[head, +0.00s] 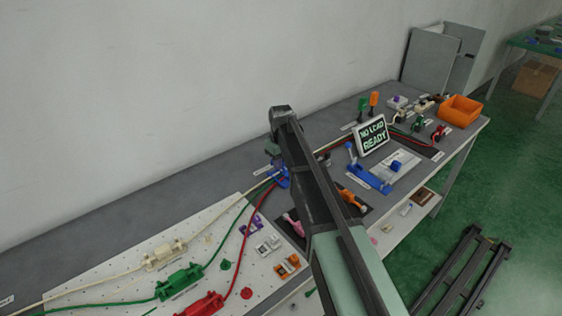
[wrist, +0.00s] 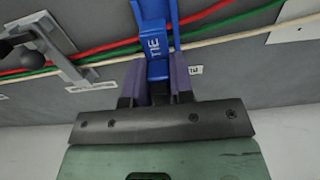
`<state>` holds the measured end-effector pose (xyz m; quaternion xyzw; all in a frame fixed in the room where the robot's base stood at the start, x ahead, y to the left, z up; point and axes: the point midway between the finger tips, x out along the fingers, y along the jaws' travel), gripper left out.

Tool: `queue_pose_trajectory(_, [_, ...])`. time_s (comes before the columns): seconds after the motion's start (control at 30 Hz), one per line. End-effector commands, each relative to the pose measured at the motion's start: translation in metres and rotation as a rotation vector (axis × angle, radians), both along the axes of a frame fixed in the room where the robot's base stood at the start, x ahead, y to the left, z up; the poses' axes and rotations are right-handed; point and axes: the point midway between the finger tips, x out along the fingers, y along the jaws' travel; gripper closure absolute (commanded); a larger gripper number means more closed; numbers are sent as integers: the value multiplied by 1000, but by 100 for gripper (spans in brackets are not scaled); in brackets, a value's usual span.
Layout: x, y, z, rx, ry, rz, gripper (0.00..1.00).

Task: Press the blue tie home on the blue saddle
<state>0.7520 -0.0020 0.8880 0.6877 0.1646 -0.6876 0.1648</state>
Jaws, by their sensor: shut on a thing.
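The blue tie (wrist: 157,45), marked TIE, lies between the two dark fingers of my gripper (wrist: 159,85) in the wrist view. My gripper is shut on its near end. The tie's far end reaches over the red, green and cream cables. Blue parts at the top edge of the wrist view overlap, so I cannot tell tie from saddle there, nor whether the tie is seated. In the head view a blue piece (head: 283,178) shows at the cables beside my arm. My arm hides part of that spot, and the fingers are not clear there.
A white pegboard (head: 130,262) with cream, green and red connectors lies at the front left. A blue lever fixture (head: 368,177), a NO LOAD READY sign (head: 372,135) and an orange bin (head: 460,109) stand to the right. A grey clamp (wrist: 40,45) stands at the wrist view's left.

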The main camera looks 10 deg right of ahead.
Motion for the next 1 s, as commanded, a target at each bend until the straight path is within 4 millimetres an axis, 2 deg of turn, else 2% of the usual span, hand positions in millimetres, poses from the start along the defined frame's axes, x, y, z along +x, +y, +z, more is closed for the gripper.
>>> queue_pose_trajectory(0.2, [0, 0, -11, 0, 0, 0, 100])
queue_pose_trajectory(0.57, [0, 0, -11, 0, 0, 0, 100])
queue_pose_trajectory(1.0, [0, 0, -26, 0, 0, 0, 100])
